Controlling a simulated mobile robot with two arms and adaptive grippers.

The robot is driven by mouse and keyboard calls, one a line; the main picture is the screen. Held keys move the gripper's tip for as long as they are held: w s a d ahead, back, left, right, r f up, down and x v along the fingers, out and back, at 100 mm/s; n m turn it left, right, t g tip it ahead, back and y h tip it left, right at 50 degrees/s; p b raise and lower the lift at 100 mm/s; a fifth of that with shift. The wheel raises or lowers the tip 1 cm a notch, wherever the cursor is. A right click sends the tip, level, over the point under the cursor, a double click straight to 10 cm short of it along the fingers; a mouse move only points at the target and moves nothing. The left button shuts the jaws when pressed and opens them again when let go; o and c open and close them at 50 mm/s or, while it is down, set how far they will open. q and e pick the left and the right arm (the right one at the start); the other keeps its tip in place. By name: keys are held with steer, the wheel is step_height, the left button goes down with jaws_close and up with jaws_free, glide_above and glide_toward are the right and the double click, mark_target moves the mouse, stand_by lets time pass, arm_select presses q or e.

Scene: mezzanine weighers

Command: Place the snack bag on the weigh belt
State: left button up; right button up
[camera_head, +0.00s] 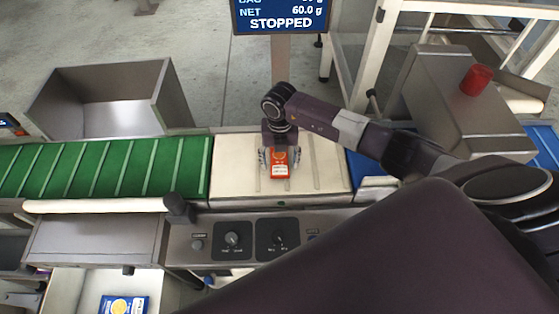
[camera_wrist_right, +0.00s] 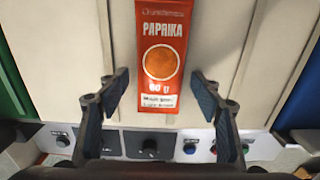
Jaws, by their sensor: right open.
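The orange-red snack bag (camera_head: 280,171), printed PAPRIKA, lies flat on the cream weigh belt (camera_head: 235,175). It also shows in the right wrist view (camera_wrist_right: 162,45), label up. My right gripper (camera_head: 280,158) is above the belt at the bag, pointing down. In the right wrist view its two open fingers (camera_wrist_right: 158,92) stand either side of the bag's lower part, with a visible gap on each side. The gripper covers the bag's far end in the head view. My left gripper is not in view.
A green ribbed belt (camera_head: 100,168) adjoins on the left, a blue belt (camera_head: 368,168) on the right. A display (camera_head: 281,15) reads STOPPED and NET 60.0 g. A control panel (camera_head: 255,238) fronts the belt. An open steel bin (camera_head: 100,95) stands behind. A blue packet (camera_head: 123,304) lies lower left.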

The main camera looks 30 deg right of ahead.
mark_target(279, 162)
steer(key=shift+r, duration=0.3)
step_height(279, 162, up, 12)
steer(key=b, duration=0.2)
steer(key=shift+f, duration=0.15)
